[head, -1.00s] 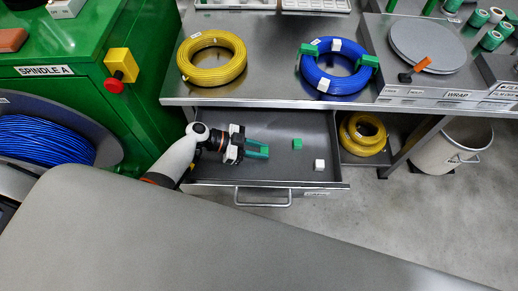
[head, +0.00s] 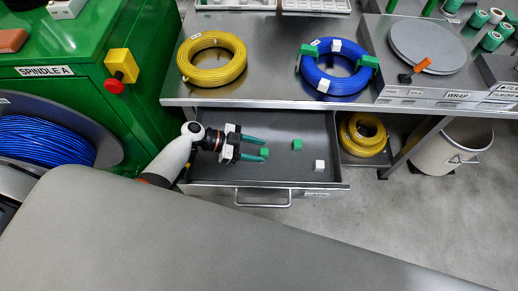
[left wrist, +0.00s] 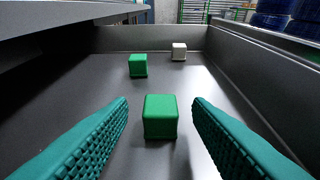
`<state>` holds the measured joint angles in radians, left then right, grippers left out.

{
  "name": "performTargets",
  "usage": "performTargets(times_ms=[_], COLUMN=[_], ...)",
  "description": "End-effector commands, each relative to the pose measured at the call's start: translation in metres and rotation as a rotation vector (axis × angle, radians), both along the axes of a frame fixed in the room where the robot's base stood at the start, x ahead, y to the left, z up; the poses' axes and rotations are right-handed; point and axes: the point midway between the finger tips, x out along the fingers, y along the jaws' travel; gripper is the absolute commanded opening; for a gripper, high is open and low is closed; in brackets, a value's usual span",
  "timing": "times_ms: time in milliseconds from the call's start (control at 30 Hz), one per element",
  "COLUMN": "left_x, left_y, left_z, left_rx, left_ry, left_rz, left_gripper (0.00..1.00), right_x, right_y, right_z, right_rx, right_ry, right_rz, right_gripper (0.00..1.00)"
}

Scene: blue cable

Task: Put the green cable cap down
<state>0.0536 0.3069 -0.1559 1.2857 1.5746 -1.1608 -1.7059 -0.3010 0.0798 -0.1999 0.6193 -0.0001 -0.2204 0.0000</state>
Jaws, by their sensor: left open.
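My left gripper (head: 266,147) is inside the open drawer (head: 250,180), with its two teal fingers spread apart. In the left wrist view, a green cable cap (left wrist: 160,116) stands on the drawer floor between the open fingers (left wrist: 160,112), with a gap on each side. In the head view this cap (head: 264,152) shows only as a small green patch at the fingertips. A second green cap (head: 297,145) sits farther right on the drawer floor; it also shows in the left wrist view (left wrist: 138,65). My right gripper is not in view.
A white cap (head: 319,165) lies near the drawer's right end. On the bench above are a yellow coil (head: 212,58) and a blue coil (head: 333,85) with green and white caps on it. The drawer walls and the bench edge bound the space around my gripper.

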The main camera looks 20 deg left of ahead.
Motion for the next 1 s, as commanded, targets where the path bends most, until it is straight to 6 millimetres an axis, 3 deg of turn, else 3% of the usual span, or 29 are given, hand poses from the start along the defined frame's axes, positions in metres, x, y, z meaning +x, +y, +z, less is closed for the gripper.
performTargets(times_ms=[200, 433, 633, 1000], left_x=[-0.013, -0.024, -0.027, -0.028], left_y=[0.044, 0.081, 0.094, 0.095], left_z=[0.017, 0.033, 0.040, 0.041], left_rx=[0.004, 0.003, 0.001, 0.000], left_ry=[0.000, 0.002, 0.001, 0.000], left_rz=[0.000, 0.000, -0.001, -0.001], left_gripper=[0.45, 0.45, 0.45, 0.45], right_x=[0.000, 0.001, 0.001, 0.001], right_y=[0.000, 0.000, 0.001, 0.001], right_z=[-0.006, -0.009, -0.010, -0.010], right_rx=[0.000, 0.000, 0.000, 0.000], right_ry=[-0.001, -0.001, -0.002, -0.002], right_rz=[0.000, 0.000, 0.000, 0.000], right_gripper=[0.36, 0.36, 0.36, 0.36])
